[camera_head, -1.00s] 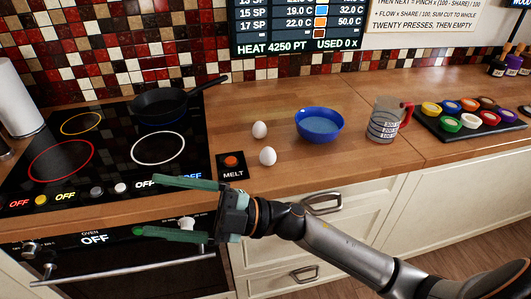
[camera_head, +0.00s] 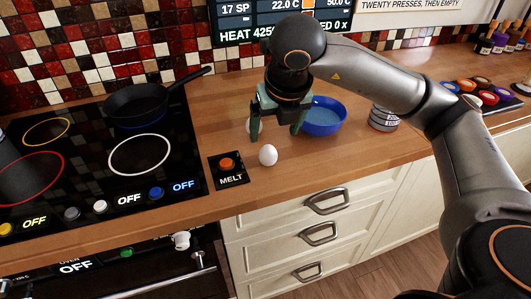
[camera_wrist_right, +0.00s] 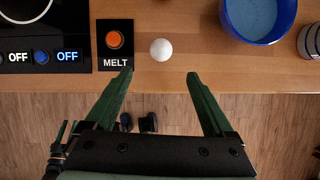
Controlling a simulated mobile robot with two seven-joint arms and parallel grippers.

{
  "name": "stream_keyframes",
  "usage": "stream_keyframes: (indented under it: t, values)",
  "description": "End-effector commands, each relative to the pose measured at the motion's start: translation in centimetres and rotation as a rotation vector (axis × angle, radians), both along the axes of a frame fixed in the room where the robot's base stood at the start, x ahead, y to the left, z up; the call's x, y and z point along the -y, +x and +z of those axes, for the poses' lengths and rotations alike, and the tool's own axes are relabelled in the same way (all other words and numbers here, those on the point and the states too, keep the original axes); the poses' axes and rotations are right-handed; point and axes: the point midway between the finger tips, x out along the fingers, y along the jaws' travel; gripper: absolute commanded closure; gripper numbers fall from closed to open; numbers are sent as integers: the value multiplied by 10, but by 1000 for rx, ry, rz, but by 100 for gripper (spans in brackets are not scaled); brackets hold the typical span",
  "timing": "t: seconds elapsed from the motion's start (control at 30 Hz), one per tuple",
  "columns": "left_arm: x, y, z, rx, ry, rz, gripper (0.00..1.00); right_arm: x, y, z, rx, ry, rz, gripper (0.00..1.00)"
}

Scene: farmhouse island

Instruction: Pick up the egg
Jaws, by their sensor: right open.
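A white egg (camera_head: 268,155) lies on the wooden counter (camera_head: 225,125), just right of the MELT button plate. It also shows in the right wrist view (camera_wrist_right: 161,49), beyond the fingertips and between their lines. The near egg is apart from both fingers. My left gripper is not in view.
A blue bowl (camera_head: 325,118) of bluish liquid stands close right of the gripper. The MELT button (camera_head: 227,164) is left of the near egg. A black pan (camera_head: 138,100) sits on the cooktop (camera_head: 90,185).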

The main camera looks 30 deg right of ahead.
Motion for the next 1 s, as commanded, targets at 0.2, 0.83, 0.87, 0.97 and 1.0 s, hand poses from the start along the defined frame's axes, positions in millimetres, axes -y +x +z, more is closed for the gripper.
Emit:
stream_keyframes:
  t: [0.2, 0.83, 0.87, 0.97, 1.0]
  values:
    - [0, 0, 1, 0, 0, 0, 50, 5, 14, -38, -7, -1, 0, 12]
    - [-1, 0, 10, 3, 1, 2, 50, 17, 43, -103, -4, 1, 2, 12]
    - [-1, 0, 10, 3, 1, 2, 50, 17, 44, -105, -4, 1, 2, 12]
    - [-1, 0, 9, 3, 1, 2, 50, 17, 45, -107, -3, 2, 4, 12]
    - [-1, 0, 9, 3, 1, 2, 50, 17, 45, -107, -2, 2, 4, 12]
